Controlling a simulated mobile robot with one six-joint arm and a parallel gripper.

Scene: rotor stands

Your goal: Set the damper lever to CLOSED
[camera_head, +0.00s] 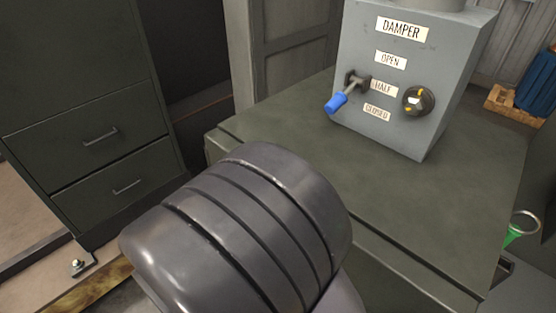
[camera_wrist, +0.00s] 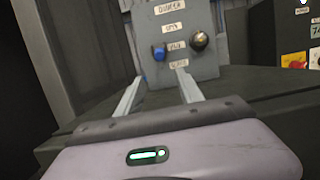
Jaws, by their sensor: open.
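The damper lever has a blue grip (camera_head: 335,103) on a metal rod. It juts out from the front of the grey damper box (camera_head: 400,135), left of the labels OPEN, HALF and CLOSED. Its pivot is beside HALF, and its grip hangs lower, toward the camera. In the wrist view the blue grip (camera_wrist: 159,54) appears left of the HALF label. My gripper (camera_wrist: 158,78) is open and empty, its two fingers apart and pointing at the box. The grip appears just beyond and between the fingertips, with no visible contact. My arm hides the gripper in the head view.
A dark knob with yellow marks (camera_head: 418,101) sits right of the labels. The box stands on a green-grey cabinet top (camera_head: 290,125). A dark drawer cabinet (camera_head: 95,140) stands at left. A green-handled ring (camera_head: 520,228) is at the cabinet's right edge.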

